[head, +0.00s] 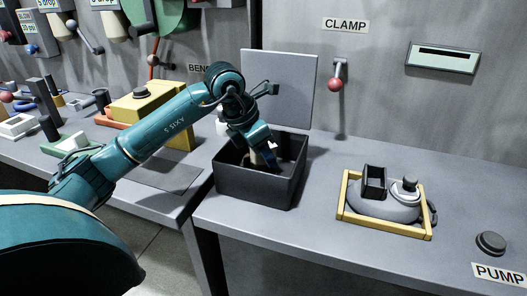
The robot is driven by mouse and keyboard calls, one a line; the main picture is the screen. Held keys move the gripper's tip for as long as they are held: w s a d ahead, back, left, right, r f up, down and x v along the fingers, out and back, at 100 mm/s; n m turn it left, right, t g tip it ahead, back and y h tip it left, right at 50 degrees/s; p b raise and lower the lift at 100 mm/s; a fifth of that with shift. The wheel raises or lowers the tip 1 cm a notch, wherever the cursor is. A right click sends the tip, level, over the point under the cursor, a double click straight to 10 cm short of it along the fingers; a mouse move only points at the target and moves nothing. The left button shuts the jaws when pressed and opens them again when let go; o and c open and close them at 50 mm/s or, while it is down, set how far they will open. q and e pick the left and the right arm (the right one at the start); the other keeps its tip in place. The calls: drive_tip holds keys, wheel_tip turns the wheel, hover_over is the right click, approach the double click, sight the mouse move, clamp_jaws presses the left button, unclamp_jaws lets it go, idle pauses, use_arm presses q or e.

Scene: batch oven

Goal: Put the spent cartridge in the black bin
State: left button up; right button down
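The black bin (252,188) is an open dark box near the left front of the right-hand table. My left arm comes in from the left and points down over it. My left gripper (266,158) is inside the bin's opening, below the rim level of the back wall. A small pale, cream-coloured piece (256,158) shows beside the fingers in the bin, perhaps the spent cartridge. The fingers are dark and partly hidden, so I cannot tell whether they grip it. My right gripper is out of view.
A grey panel (290,88) stands upright behind the bin. A yellow-framed tray (388,231) with a grey fixture sits to the right. A red-knobbed CLAMP lever (335,84) is on the wall. A round PUMP button (491,243) is at far right. The left table is cluttered.

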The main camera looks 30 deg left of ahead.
use_arm(q)
drive_tip(key=shift+o, duration=1.1)
drive_tip(key=v, duration=1.3)
